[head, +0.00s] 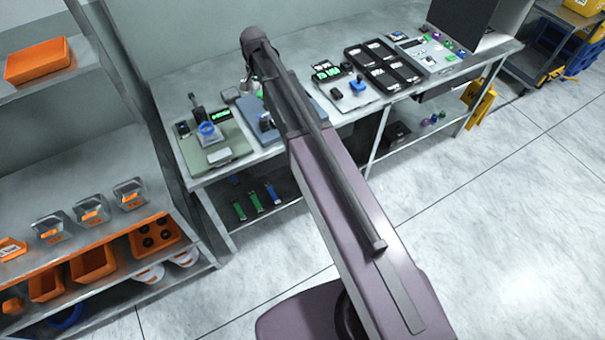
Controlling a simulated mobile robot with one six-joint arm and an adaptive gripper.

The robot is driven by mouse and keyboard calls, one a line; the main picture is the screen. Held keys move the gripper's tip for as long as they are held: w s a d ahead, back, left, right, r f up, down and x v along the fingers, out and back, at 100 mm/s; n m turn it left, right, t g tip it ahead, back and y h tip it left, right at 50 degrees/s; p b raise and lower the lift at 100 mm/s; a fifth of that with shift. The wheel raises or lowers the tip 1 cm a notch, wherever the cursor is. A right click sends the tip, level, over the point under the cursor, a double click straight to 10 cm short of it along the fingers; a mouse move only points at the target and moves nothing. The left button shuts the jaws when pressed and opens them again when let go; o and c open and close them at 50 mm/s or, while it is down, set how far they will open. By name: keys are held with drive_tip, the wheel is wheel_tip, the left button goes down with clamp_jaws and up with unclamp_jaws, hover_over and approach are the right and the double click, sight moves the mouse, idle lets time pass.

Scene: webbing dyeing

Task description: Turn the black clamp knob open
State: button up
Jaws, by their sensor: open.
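I cannot make out a black clamp knob for certain. A green-grey device (222,150) stands at the left end of the bench. It carries a blue ring (207,129), an upright black part (196,104) and a lit green display (220,115). A blue-grey device (267,122) is just right of it, partly hidden behind my arm. My arm reaches across the middle of the view to the bench. I cannot make out my gripper's fingers, and small pale parts beside the arm's far end are too unclear to name.
The grey bench (196,183) runs along the wall. A black tray (376,77) and a control panel (427,55) with coloured knobs stand to the right. A shelf rack (70,185) with orange bins is at the left.

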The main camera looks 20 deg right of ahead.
drive_tip(key=s+d+f+n+b, duration=0.3)
drive_tip(key=s+f+b, duration=0.5)
drive_tip(key=s, duration=0.4)
drive_tip(key=s+d+f+n+b, duration=0.3)
drive_tip(key=s+f+b, duration=0.5)
drive_tip(key=s, duration=0.4)
drive_tip(key=shift+s+d+f, duration=0.35)
drive_tip(key=shift+d+f, duration=0.05)
drive_tip(key=shift+d, duration=0.1)
